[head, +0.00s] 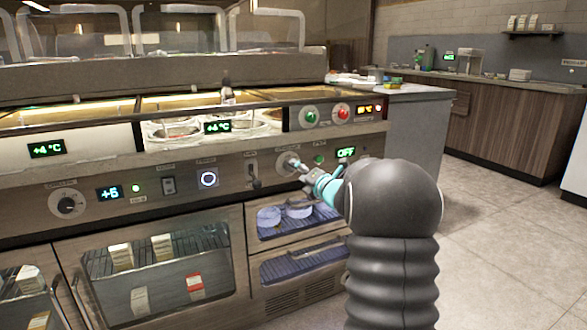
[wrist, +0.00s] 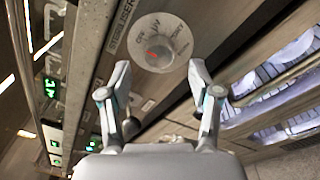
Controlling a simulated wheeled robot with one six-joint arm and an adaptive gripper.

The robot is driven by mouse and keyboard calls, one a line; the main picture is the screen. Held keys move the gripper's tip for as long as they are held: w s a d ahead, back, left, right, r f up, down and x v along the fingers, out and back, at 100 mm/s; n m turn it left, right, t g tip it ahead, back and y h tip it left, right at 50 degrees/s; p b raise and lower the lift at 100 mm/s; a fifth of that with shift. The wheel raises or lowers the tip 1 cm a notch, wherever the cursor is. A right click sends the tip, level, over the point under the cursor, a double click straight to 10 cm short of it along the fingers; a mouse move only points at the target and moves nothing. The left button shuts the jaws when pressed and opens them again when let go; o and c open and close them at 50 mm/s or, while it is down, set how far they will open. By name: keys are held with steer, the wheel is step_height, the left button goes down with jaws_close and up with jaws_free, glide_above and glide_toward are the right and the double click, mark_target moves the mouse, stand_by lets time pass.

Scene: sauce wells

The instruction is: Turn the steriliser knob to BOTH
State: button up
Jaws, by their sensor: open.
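The steriliser knob (wrist: 158,42) is a round pale dial in the wrist view, beside a label reading STERILISER. It has a red pointer mark, and small position words around it that are partly too small to read. In the head view the knob (head: 286,161) is on the front panel, partly behind my gripper. A green display (head: 346,152) to its right reads OFF. My gripper (wrist: 160,68) is open and empty, its two fingertips apart on either side of the space just in front of the knob. It also shows in the head view (head: 302,170).
Left of the knob on the panel are a lever switch (head: 254,176), a round lit button (head: 208,179), a rocker switch (head: 168,185) and a black knob (head: 67,205). Green and red buttons (head: 310,116) sit above. Drawers with handles (head: 300,245) lie below. Floor at right is clear.

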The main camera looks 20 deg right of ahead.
steer(key=shift+w+a, duration=0.15)
steer(key=shift+w, duration=0.75)
steer(key=shift+w+a, duration=0.15)
steer(key=shift+w, duration=0.75)
steer(key=c, duration=1.1)
